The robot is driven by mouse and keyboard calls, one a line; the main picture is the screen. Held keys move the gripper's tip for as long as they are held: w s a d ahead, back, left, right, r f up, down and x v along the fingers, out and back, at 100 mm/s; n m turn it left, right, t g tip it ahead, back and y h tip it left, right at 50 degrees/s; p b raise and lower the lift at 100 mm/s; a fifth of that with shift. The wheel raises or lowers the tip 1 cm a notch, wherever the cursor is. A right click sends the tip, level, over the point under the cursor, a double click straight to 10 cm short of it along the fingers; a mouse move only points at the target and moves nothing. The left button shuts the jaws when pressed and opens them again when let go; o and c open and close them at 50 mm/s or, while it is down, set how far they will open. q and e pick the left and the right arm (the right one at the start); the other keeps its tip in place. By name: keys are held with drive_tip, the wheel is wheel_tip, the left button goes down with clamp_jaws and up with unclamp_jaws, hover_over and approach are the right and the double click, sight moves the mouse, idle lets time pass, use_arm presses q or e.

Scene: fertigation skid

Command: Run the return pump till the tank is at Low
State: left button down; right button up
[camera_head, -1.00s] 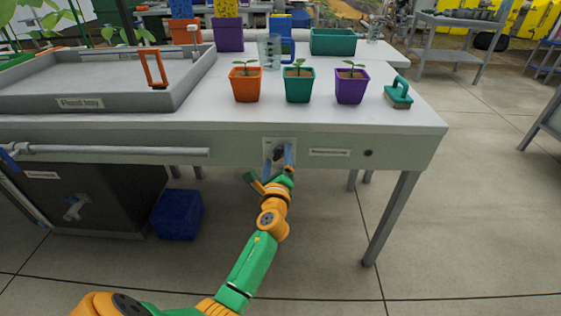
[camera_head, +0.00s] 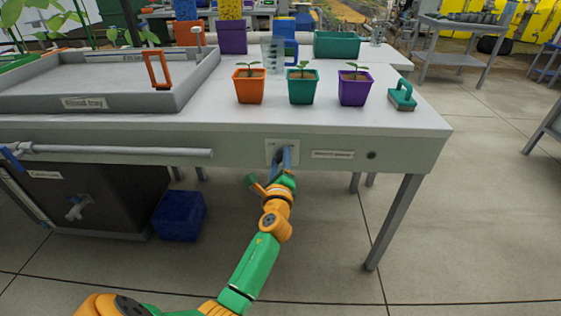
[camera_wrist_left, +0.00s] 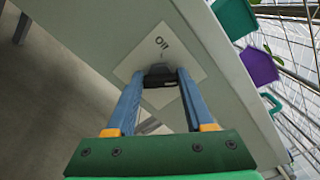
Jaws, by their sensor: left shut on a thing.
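A pale switch plate (camera_head: 271,146) is on the bench's front apron. In the left wrist view the plate (camera_wrist_left: 187,100) carries short lettering that seems to read "Off", and a black switch knob (camera_wrist_left: 160,70) sits on it. My left gripper (camera_head: 281,158) is at the plate, its blue fingers shut on the knob. The fingers hide much of the knob, so I cannot tell its setting. A dark tank (camera_head: 115,205) with a tap stands under the bench at left; its liquid level does not show. A grey flood tray (camera_head: 88,116) is on the bench. My right gripper is out of view.
Orange (camera_head: 250,92), teal (camera_head: 302,92) and purple (camera_head: 354,93) seedling pots and a teal brush (camera_head: 402,96) stand near the bench's front edge. A blue crate (camera_head: 179,216) is on the floor below. A pipe (camera_head: 120,151) runs along the apron.

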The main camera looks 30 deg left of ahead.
use_arm(q)
drive_tip(key=n, duration=0.2)
drive_tip(key=shift+f+n+b, duration=0.2)
drive_tip(key=shift+n+b, duration=0.2)
drive_tip(key=n, duration=0.2)
drive_tip(key=shift+n+b, duration=0.4)
drive_tip(key=n, duration=0.2)
drive_tip(key=shift+f+n+b, duration=0.1)
drive_tip(key=shift+n+b, duration=0.2)
drive_tip(key=shift+b, duration=0.05)
drive_tip(key=shift+n, duration=0.9)
drive_tip(key=shift+n+b, duration=0.3)
drive_tip(key=shift+n, duration=1.4)
drive_tip(key=shift+n+b, duration=0.35)
drive_tip(key=shift+n, duration=0.95)
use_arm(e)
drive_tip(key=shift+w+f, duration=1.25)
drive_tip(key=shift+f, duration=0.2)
use_arm(q)
drive_tip(key=shift+n, duration=0.4)
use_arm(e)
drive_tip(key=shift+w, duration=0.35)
